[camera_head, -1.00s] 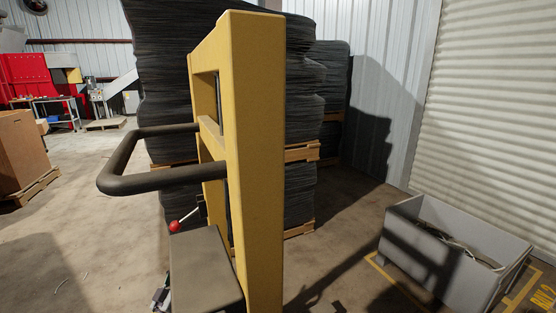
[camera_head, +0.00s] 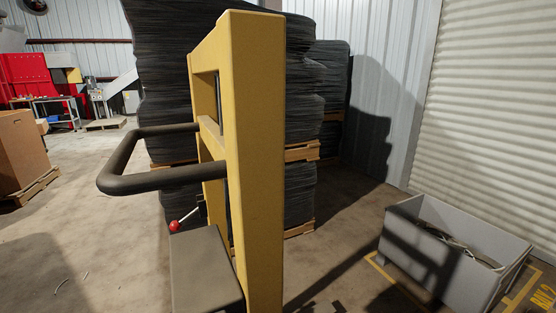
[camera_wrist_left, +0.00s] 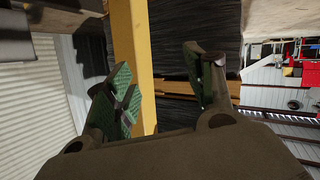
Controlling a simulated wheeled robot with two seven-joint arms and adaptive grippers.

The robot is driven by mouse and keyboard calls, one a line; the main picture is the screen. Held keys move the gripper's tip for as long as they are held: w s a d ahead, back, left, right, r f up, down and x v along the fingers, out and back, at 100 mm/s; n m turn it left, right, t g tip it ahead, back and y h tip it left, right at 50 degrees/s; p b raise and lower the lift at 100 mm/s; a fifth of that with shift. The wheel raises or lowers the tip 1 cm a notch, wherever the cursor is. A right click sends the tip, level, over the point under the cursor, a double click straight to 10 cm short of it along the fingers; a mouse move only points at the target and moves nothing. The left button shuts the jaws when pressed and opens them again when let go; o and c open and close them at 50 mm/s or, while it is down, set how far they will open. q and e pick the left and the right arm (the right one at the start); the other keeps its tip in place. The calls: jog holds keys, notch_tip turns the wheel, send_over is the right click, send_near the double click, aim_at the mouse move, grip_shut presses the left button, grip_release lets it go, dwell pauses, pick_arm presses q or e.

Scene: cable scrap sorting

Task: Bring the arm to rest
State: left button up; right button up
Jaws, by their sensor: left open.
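My left gripper (camera_wrist_left: 160,78) shows in the left wrist view with its two green-padded fingers spread wide apart. Nothing is between them. Beyond the fingers are a yellow post and dark stacked material, seen turned over. In the head view neither gripper shows. My right gripper is in no view.
A yellow frame (camera_head: 254,160) with a dark handle (camera_head: 150,182) and red-knobbed lever (camera_head: 174,226) stands close in front. Black stacks (camera_head: 180,90) on pallets stand behind it. A grey bin (camera_head: 450,270) with cable scrap is at right. Open floor (camera_head: 90,240) lies left.

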pick_arm(q)
jog(key=s+d+m+g, duration=0.2)
jog(key=s+g, duration=0.3)
jog(key=s, duration=0.7)
jog(key=s+d+m+g, duration=0.2)
jog(key=s+g, duration=0.3)
jog(key=s, duration=0.8)
jog(key=shift+s+d+f+g+y+p, duration=0.15)
jog(key=shift+s+f+g+y+p, duration=0.15)
jog(key=shift+f+g+p, duration=0.15)
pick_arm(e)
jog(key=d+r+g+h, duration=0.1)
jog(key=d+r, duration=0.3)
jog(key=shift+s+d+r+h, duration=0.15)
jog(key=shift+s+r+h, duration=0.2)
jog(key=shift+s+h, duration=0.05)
pick_arm(q)
jog(key=shift+w+f+p, duration=0.25)
jog(key=shift+w+p, duration=0.05)
jog(key=shift+p, duration=0.35)
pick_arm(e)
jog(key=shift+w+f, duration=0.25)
